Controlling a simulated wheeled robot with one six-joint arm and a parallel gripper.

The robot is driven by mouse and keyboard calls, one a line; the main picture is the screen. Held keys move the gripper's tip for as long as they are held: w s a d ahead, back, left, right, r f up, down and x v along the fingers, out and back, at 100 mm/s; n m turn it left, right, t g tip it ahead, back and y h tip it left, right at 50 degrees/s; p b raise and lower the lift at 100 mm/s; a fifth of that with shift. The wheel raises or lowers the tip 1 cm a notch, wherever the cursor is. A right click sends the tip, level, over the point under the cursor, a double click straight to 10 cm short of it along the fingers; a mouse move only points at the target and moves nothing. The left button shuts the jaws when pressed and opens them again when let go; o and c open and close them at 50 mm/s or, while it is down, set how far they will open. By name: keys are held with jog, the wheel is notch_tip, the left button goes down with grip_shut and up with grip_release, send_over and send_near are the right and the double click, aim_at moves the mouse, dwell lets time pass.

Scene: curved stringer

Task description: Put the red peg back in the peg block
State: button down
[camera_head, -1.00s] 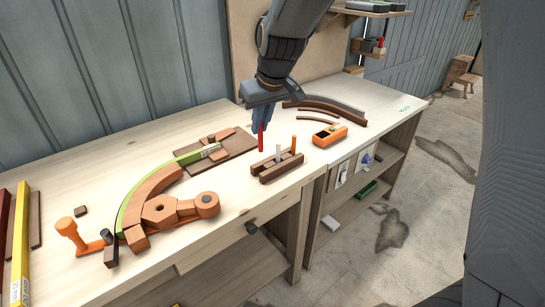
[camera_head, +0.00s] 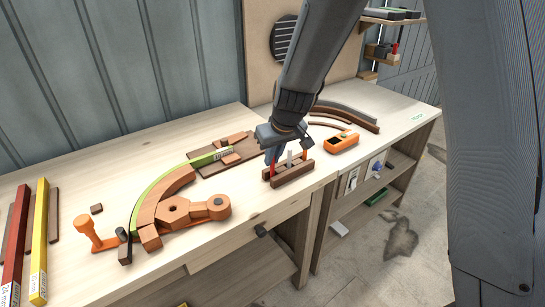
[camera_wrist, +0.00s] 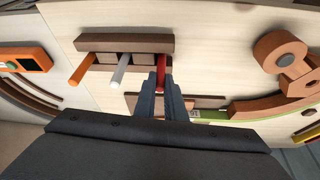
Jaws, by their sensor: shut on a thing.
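The peg block (camera_head: 293,175) is a dark wooden block on the bench. An orange peg (camera_head: 305,154) and a white-grey peg (camera_head: 289,158) stand in it. The wrist view also shows the peg block (camera_wrist: 125,43), with the orange peg (camera_wrist: 82,69) and white-grey peg (camera_wrist: 121,69). My gripper (camera_wrist: 162,82) is shut on the red peg (camera_wrist: 162,70), which is roughly upright. The red peg (camera_head: 272,168) is at the block's left end in the head view, its lower end at the block. I cannot tell how deep it sits. My gripper (camera_head: 272,153) partly hides its top.
An orange tool (camera_head: 341,142) lies right of the block. Curved wooden strips (camera_head: 345,117) lie behind it. A curved brick-coloured assembly with a green strip (camera_head: 157,190) lies to the left. The bench front (camera_head: 250,215) is clear.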

jog(key=shift+f, duration=0.2)
jog(key=c, duration=1.8)
grip_release()
jog(key=shift+r, duration=0.2)
jog(key=shift+r, duration=0.25)
jog(key=b+v, duration=0.1)
jog(key=v, duration=1.1)
jog(key=s+d+f+m+g, duration=0.1)
jog(key=s+d+f, duration=0.2)
jog(key=s+d, duration=0.2)
jog(key=s+d+f+m+g+h, duration=0.1)
jog(key=s+d+f+m, duration=0.1)
jog(key=s+d+f, duration=0.2)
jog(key=s+d+f+m+g+h, duration=0.1)
jog(key=s+d+f+m, duration=0.1)
jog(key=s+d, duration=0.4)
jog(key=shift+s+d+f, duration=0.1)
jog(key=shift+s+f, duration=0.1)
jog(key=shift+s, duration=0.4)
jog(key=shift+s+a+f, duration=0.1)
jog(key=shift+s+f, duration=0.15)
jog(key=shift+s, duration=0.4)
jog(key=shift+s+d+f, duration=0.1)
jog(key=shift+s+f, duration=0.1)
jog(key=shift+s, duration=0.4)
